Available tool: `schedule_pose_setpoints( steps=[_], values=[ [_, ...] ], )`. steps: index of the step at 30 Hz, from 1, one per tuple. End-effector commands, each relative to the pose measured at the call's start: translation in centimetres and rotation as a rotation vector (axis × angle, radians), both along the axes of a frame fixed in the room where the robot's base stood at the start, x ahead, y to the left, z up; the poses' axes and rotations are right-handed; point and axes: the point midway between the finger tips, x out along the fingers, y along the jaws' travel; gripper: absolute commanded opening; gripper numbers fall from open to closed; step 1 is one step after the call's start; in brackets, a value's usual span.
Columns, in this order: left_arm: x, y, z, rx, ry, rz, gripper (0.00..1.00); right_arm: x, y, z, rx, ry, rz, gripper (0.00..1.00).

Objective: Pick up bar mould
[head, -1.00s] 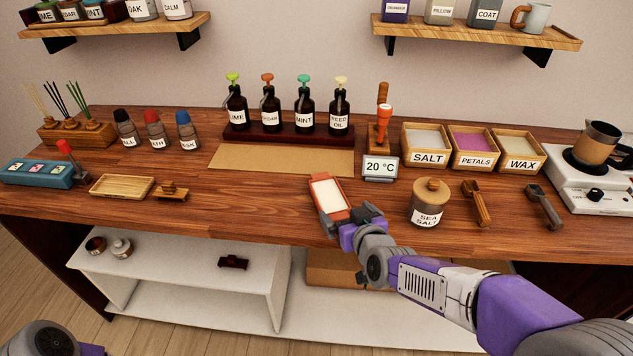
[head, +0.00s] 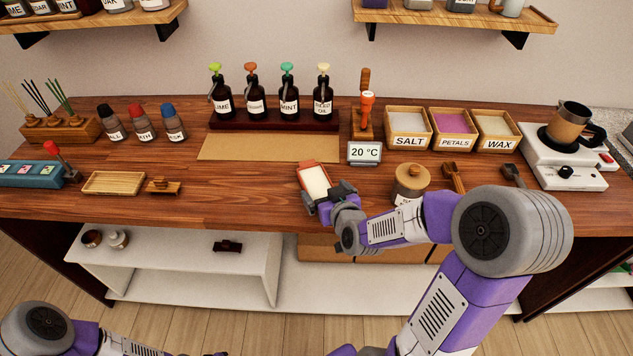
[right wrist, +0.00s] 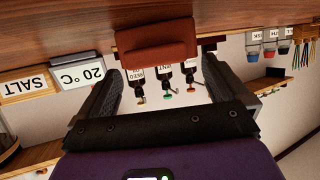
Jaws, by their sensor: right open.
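The bar mould (head: 315,181) is a small reddish-orange tray with a white filling, lying near the front of the wooden counter. In the right wrist view the mould (right wrist: 155,42) shows its red side just ahead of the fingertips, roughly between their lines. My right gripper (head: 328,200) is open at the mould's near end. Its two fingers (right wrist: 161,72) stand apart with no grip on the mould. Whether they touch it cannot be told. My left arm shows at the bottom left of the head view; its gripper is out of sight.
A brown mat (head: 268,147) and a temperature display (head: 364,152) lie behind the mould. A sea salt jar (head: 410,180) stands to its right, partly hidden by my right arm. Counter to the mould's left is clear up to a wooden stamp (head: 163,186) and tray (head: 114,183).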

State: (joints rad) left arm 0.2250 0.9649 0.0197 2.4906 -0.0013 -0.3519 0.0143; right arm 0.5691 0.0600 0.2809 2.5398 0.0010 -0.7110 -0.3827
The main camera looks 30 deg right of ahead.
Motion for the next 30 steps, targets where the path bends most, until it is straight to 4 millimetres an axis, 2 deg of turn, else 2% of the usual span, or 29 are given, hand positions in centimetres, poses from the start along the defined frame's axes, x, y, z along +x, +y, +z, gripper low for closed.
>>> schedule_pose_setpoints(
  steps=[2, 6, 9, 18, 30],
  values=[
    [0.0, 0.0, 1.2, 0.0, 0.0, 0.0, 0.43, 0.5, 0.0, 0.0, 0.004, 0.004, 0.0, 1.0],
    [0.0, 0.0, 0.2, 0.0, 0.0, 0.0, 0.43, 2.7, -0.2, -1.2, 0.003, 0.0, 0.0, 1.0],
    [0.0, 0.0, 0.1, 0.0, 0.0, 0.0, 0.43, 3.6, -0.3, -1.5, 0.002, 0.0, -0.001, 1.0],
    [0.0, 0.0, 0.1, 0.0, 0.0, 0.0, 0.43, 3.9, -0.4, -1.5, 0.001, 0.0, 0.0, 1.0],
    [0.0, 0.0, 0.1, 0.0, -0.001, 0.0, 0.43, 4.0, -0.4, -1.4, 0.0, -0.003, 0.0, 0.41]
  ],
)
